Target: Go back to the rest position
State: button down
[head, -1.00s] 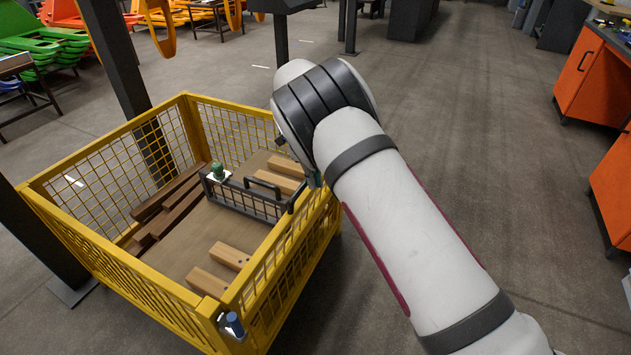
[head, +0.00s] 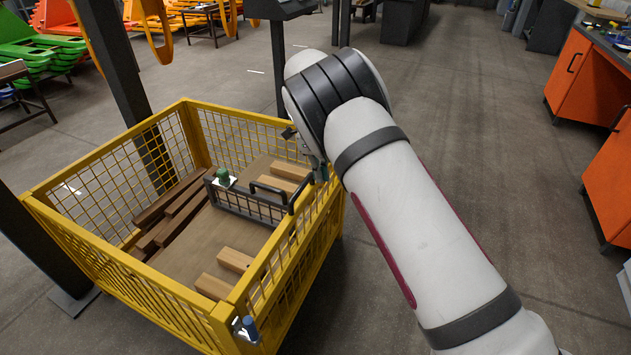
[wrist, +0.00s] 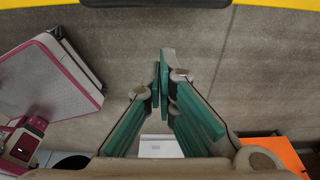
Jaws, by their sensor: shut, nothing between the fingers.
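My gripper (wrist: 162,75) shows in the wrist view with its green-padded fingers together and nothing between them. Beneath it is grey floor. In the head view my white arm reaches forward from the lower right, and its end is mostly hidden behind the wrist link, close to the right side of the yellow mesh crate (head: 128,265). Inside the crate a dark wire basket (head: 250,203) stands with a green object (head: 223,176) at its left end.
The crate also holds light wood blocks (head: 235,260) and dark brown bars (head: 180,212). A dark post (head: 120,75) stands behind its left side. Orange cabinets (head: 580,70) stand at the right. Open floor (head: 470,120) lies between them and my arm.

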jog(key=w+a+r, duration=0.1)
jog(key=a+r, duration=0.2)
jog(key=r, duration=0.3)
jog(key=s+d+r+n+y, duration=0.1)
jog(key=s+d+r+n, duration=0.1)
jog(key=d+r, duration=0.4)
jog(key=s+d+r+n+y, duration=0.1)
jog(key=s+d+r, duration=0.2)
jog(key=d+r, duration=0.35)
jog(key=s+d+r+n, duration=0.65)
jog(key=s+r, duration=0.45)
jog(key=s, duration=0.2)
jog(key=s+d+r+n+y, duration=0.1)
jog(key=s+d+n, duration=0.2)
jog(key=s, duration=0.5)
jog(key=s+d+n, duration=0.2)
jog(key=s+n, duration=0.1)
jog(key=s, duration=0.5)
jog(key=s+d+f+n+t+h+p, duration=0.1)
jog(key=s+f+n, duration=0.2)
jog(key=s, duration=0.5)
jog(key=s+d+f+n+t, duration=0.1)
jog(key=s+d+f+n, duration=0.2)
jog(key=s, duration=0.6)
notch_tip(320, 180, up, 18)
jog(key=a+t+p, duration=0.1)
jog(key=t+p, duration=0.1)
jog(key=p, duration=1.5)
jog(key=shift+w+a+t, duration=0.25)
jog(key=shift+t, duration=0.15)
